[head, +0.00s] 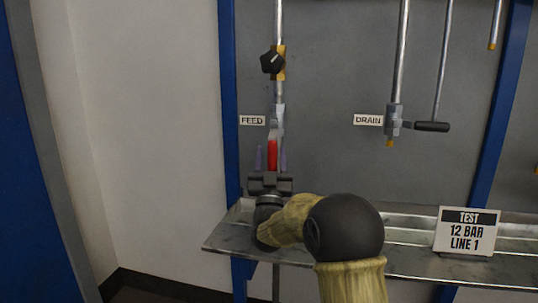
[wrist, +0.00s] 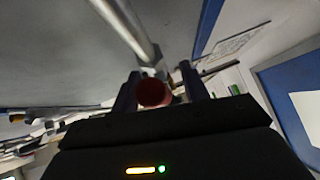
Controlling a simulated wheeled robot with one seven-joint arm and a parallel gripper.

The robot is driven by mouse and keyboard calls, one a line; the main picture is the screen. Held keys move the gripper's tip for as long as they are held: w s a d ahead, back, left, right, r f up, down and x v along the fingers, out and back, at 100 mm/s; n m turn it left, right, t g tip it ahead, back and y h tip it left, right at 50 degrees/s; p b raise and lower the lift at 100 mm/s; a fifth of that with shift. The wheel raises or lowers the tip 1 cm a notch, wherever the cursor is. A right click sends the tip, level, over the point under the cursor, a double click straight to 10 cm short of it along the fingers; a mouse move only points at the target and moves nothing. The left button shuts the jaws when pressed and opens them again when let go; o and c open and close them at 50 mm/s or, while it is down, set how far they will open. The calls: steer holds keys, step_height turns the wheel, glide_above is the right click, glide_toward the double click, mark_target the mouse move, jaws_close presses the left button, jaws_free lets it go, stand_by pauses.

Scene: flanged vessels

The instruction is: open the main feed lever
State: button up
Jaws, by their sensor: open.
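The main feed lever (head: 272,155) has a red handle that points down from a grey valve body (head: 277,118) on the vertical pipe, beside the FEED label (head: 252,120). In the wrist view the round red end of the lever (wrist: 153,93) shows between my two fingers. My gripper (head: 271,153) is open, with one finger to the left and one to the right of the red handle. A gap shows on each side in the head view. My gripper also shows in the wrist view (wrist: 160,75). The lower end of the handle is partly hidden by my gripper body in the head view.
A black knob (head: 272,62) sits higher on the feed pipe. To the right, the DRAIN label (head: 368,120) is beside a valve with a black sideways handle (head: 432,127). A metal shelf (head: 225,238) runs below, bearing a TEST sign (head: 467,232). Blue posts frame the panel.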

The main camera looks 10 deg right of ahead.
mark_target(270, 169)
steer(key=p+v, duration=0.1)
steer(key=v, duration=0.5)
steer(key=shift+s+f, duration=0.25)
steer(key=shift+f, duration=0.05)
steer(key=shift+a, duration=0.15)
